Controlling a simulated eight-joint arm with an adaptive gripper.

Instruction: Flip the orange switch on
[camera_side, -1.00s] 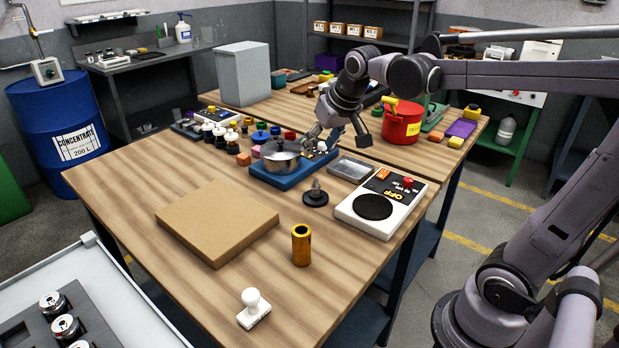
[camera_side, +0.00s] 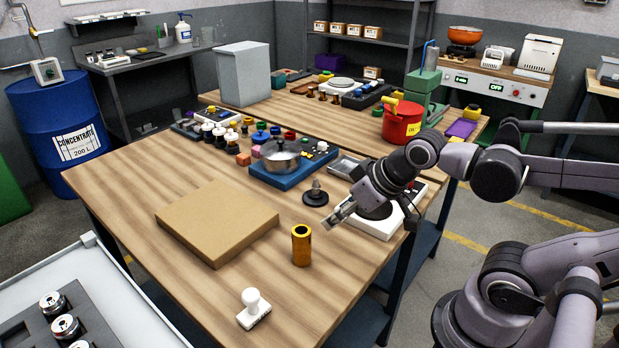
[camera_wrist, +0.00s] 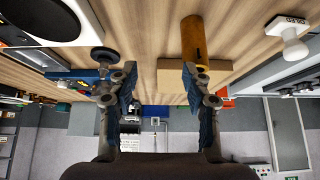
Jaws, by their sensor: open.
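The white unit (camera_side: 372,226) with a black round plate stands at the right of the front table. My arm covers most of it in the side view, and its orange switch is hidden there now. A little red of its knob (camera_side: 413,187) shows beside my arm. My gripper (camera_side: 338,215) hangs over the unit's left edge, fingers pointing down-left, between the dark round-based stand and the gold cylinder. In the wrist view my gripper (camera_wrist: 158,72) is open with nothing between the fingers.
A gold cylinder (camera_side: 301,246) and the dark stand (camera_side: 315,195) are close to my gripper. A cardboard-coloured slab (camera_side: 217,220), a white-handled stamp (camera_side: 253,308), a pot (camera_side: 280,155) on a blue base (camera_side: 285,178) and a red can (camera_side: 402,122) stand about.

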